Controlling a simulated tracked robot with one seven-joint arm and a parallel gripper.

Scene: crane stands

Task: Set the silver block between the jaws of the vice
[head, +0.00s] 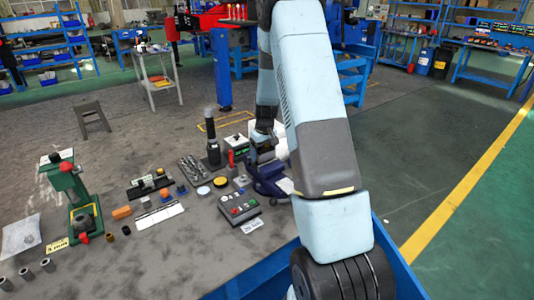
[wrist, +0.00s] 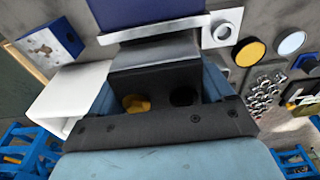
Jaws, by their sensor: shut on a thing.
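The vice (head: 268,178) is dark blue and stands on the bench, partly hidden behind my arm. In the wrist view, its blue body (wrist: 150,12) is at the top edge, with a pale jaw strip just below it. My gripper (head: 264,140) is over the vice's far side and shut. A silver-grey surface (wrist: 155,50), seemingly the silver block, shows in front of my gripper, close to the jaw strip. My fingertips are hidden, and I cannot tell whether the block touches the vice or lies between its jaws.
A control box with coloured buttons (head: 239,208) lies in front of the vice. A yellow disc (head: 220,182), a tray of metal parts (head: 193,170) and a dark upright tool (head: 212,140) stand to its left. A green press (head: 80,205) is at far left.

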